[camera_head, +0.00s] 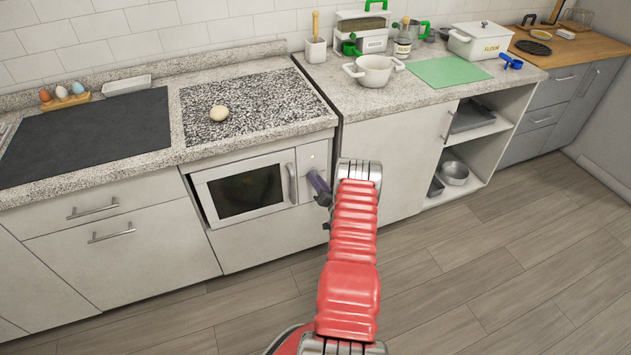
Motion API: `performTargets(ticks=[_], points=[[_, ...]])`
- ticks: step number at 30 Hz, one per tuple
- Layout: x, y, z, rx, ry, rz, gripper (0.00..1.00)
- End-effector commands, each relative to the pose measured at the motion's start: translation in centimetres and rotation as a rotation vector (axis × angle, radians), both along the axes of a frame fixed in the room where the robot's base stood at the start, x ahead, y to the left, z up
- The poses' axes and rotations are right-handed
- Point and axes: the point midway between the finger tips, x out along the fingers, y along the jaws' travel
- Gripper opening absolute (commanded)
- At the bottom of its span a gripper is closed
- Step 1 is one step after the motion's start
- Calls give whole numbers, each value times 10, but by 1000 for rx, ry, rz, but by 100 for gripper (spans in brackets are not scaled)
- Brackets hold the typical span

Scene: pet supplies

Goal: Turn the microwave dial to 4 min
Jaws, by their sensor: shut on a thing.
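The microwave (245,190) is white with a dark window and is built in below the stone counter. Its door looks closed, with a vertical handle (292,184) on the right. The narrow control panel (313,158) is right of the handle. My gripper (314,181) reaches the panel from the right and is shut on the dial. The gripper hides the dial and its markings, so I cannot read the setting. My red arm comes up from the bottom of the picture.
A round, pale dough-like thing (219,113) lies on the speckled slab above the microwave. A white pot (374,73) and a green board (447,71) stand on the counter to the right. Open shelves (482,140) are below. The wooden floor (480,270) is clear.

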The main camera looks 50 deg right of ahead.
Motion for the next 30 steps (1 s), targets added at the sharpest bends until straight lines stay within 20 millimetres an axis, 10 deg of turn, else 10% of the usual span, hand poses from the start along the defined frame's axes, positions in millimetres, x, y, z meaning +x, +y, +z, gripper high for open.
performTargets(ticks=[18, 19, 30], points=[[0, 7, -8, 66, -20, 8, 8], [0, 7, -8, 66, -21, 7, 31], [1, 3, -3, 58, -28, 3, 48]])
